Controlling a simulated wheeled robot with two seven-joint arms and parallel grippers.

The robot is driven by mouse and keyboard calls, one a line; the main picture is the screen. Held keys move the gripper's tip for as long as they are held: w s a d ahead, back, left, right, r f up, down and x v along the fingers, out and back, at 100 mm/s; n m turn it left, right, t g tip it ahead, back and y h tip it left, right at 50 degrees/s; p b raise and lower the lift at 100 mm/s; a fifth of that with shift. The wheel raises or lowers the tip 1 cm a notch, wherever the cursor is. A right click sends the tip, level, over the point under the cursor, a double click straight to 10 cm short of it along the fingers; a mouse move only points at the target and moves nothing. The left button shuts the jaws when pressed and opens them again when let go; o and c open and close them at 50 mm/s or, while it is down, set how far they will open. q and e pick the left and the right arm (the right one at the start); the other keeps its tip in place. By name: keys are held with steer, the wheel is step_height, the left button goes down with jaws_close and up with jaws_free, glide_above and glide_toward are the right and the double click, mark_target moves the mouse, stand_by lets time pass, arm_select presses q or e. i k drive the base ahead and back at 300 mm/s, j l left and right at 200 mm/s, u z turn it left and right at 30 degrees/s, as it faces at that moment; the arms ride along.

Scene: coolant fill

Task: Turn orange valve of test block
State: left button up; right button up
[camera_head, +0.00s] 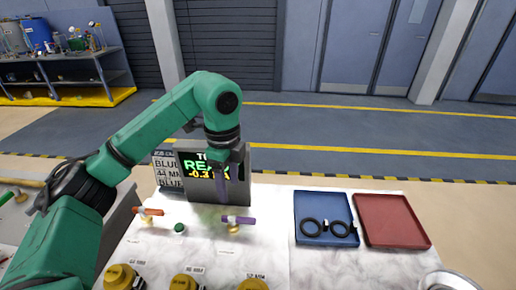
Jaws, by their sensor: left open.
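The orange valve handle (148,211) lies across its brass fitting at the left of the white worktop. A purple valve handle (238,220) sits to its right, with a small green knob (180,228) between them. My left gripper (222,190) is open and points down in front of the display. It is right of the orange handle, apart from it, and above the purple one. Its fingers are small and partly blend with the dark background. My right gripper is out of view.
A blue tray (311,208) with black rings (312,228) and an empty red tray (395,215) stand on the right. Several yellow caps, including one at front left (120,277), line the front edge. A round metallic object (447,281) is at bottom right.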

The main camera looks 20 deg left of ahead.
mark_target(144, 212)
steer(key=k, duration=2)
